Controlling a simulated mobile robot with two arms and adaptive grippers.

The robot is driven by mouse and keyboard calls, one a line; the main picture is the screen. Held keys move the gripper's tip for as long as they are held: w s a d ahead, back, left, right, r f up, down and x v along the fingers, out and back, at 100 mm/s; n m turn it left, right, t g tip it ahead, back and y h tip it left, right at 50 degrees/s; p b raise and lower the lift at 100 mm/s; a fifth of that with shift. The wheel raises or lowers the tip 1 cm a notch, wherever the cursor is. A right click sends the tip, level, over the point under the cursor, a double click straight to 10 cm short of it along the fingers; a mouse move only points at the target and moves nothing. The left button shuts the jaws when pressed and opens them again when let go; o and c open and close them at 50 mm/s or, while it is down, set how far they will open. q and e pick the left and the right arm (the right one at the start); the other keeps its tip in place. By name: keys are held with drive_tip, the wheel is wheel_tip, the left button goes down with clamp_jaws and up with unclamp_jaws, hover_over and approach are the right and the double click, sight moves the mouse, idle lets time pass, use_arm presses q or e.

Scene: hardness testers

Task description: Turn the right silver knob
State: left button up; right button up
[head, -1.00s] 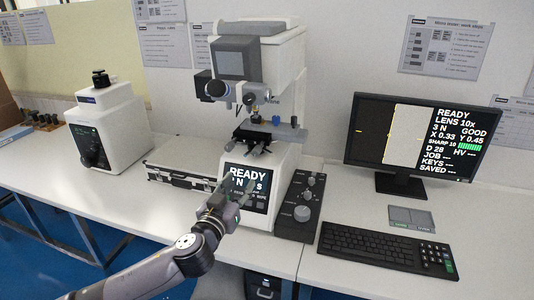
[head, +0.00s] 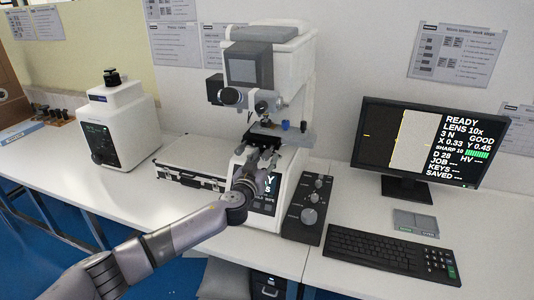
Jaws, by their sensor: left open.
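The hardness tester (head: 268,65) stands at the back middle of the table. Its dark stage (head: 268,138) has a blue knob (head: 285,125) and a grey knob (head: 303,127) at its right end. A black control box (head: 322,225) right of the tester carries several silver knobs, including a large one (head: 308,216) and a smaller one (head: 314,197). Which knob is the right silver one I cannot tell for sure. My left gripper (head: 260,156) is open in front of the tester, just below the stage, and hides stage parts and much of the display. My right gripper is out of view.
A monitor (head: 366,150), a keyboard (head: 392,255) and a grey pad (head: 416,222) are on the right. A smaller white machine (head: 128,135) stands further left. The table between has free room.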

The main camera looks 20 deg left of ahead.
use_arm(q)
drive_tip(key=shift+w+d, duration=0.1)
drive_tip(key=shift+w, duration=1.15)
clamp_jaws()
